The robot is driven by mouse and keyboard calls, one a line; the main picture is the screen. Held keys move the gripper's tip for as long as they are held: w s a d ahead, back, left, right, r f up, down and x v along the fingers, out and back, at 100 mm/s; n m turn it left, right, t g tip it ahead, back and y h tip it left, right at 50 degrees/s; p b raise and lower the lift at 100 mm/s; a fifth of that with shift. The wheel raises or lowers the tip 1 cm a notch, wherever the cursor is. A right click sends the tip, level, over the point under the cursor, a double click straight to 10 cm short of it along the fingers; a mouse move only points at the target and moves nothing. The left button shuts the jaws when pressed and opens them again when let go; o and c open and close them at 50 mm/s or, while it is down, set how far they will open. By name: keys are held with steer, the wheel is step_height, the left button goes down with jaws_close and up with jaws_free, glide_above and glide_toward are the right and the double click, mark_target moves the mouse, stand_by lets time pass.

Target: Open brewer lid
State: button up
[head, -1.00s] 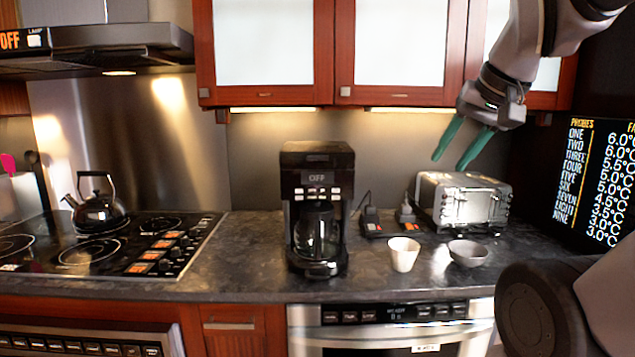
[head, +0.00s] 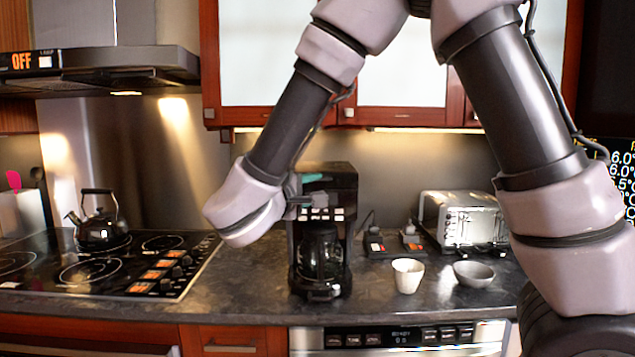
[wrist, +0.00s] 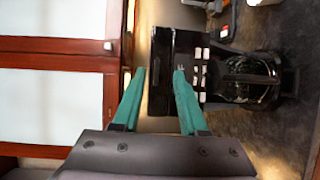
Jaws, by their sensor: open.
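The black coffee brewer (head: 346,195) stands upright on the counter with a glass carafe (head: 320,258) in it. Its lid (head: 338,167) looks shut on top. My gripper (head: 314,178) is at the upper front of the brewer, partly hidden by my own wrist. In the wrist view the brewer (wrist: 190,60) lies sideways, its top to the left. There my gripper (wrist: 159,72) is open and empty, with one teal finger over the brewer's upper front and the other just beyond its top edge. I cannot tell whether a finger touches the lid.
Wall cabinets (head: 283,60) hang above the brewer. A white cup (head: 407,275), a grey bowl (head: 474,273) and a toaster (head: 462,218) stand to its right. A kettle (head: 98,225) sits on the stove (head: 120,262) at left. The counter left of the brewer is clear.

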steer(key=w+d+n+t+y, duration=0.1)
steer(key=w, duration=0.8)
steer(key=shift+w+f, duration=0.15)
steer(key=shift+w, duration=0.05)
jaws_close()
stand_by(1.3)
